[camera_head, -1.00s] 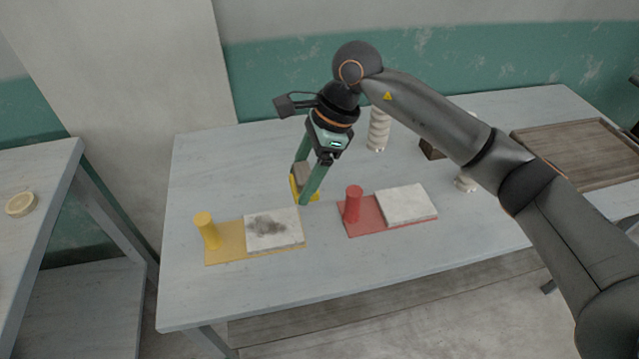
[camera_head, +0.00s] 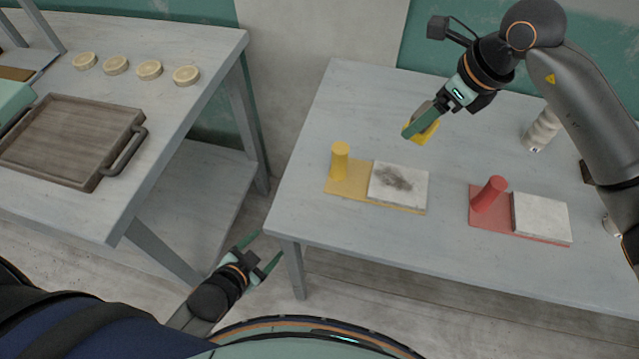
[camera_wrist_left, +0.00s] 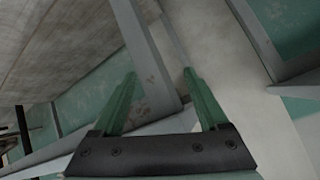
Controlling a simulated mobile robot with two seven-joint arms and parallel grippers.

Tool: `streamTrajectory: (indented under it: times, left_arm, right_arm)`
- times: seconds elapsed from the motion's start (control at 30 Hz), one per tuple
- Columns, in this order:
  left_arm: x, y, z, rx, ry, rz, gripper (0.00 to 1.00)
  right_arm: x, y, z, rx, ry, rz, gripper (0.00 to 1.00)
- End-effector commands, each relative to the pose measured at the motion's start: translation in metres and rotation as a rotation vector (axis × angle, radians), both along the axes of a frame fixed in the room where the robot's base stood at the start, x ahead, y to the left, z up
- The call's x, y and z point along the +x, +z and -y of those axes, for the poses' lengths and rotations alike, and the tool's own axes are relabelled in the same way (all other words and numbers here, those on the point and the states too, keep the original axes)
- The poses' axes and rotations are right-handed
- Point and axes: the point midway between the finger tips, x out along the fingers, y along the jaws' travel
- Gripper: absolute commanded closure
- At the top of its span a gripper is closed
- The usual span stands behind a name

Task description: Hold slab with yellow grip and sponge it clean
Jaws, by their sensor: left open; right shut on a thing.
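A white slab (camera_head: 412,190) with a dark smudge lies on a yellow board (camera_head: 345,187) with an upright yellow grip (camera_head: 340,160), on the right-hand table. My right gripper (camera_head: 418,124) is shut on a yellow sponge (camera_head: 427,132) behind the smudged slab; I cannot tell if the sponge touches the table. The gripper hides part of it. My left gripper (camera_head: 268,246) is open and empty, low in front of the table's left front corner. Its parted green fingers (camera_wrist_left: 160,75) show in the left wrist view with nothing between them.
A red board with a red grip (camera_head: 490,193) and a clean white slab (camera_head: 541,215) lies to the right. A pale twisted column (camera_head: 542,130) stands behind. The left table holds a wooden tray (camera_head: 70,135) and several round pale discs (camera_head: 150,70). A gap separates the tables.

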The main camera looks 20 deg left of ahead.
Motion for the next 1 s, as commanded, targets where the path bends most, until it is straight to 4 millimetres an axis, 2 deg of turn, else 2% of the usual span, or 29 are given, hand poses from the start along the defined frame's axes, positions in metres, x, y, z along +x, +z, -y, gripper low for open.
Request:
streamTrajectory:
  times: [0.1, 0.37, 0.57, 0.8, 1.0]
  left_arm:
    - [0.037, 0.018, -0.032, 0.334, -0.163, 0.115, 0.23]
    - [0.083, 0.070, -0.024, 1.051, -0.534, 0.305, 0.23]
    - [0.113, 0.122, -0.014, 1.645, -0.724, 0.432, 0.23]
    - [0.092, 0.142, 0.049, 2.150, -0.904, 0.553, 0.23]
    - [0.076, 0.158, 0.084, 2.432, -0.947, 0.628, 0.23]
  right_arm:
    - [0.000, 0.000, 0.000, 0.000, 0.000, 0.000, 0.78]
    - [0.000, 0.000, 0.000, 0.000, 0.001, 0.000, 0.78]
    - [0.000, 0.000, 0.000, 0.000, 0.001, 0.000, 0.78]
    - [0.000, 0.000, 0.000, 0.000, 0.001, 0.000, 0.78]
    - [0.000, 0.000, 0.000, 0.000, 0.001, 0.000, 0.78]
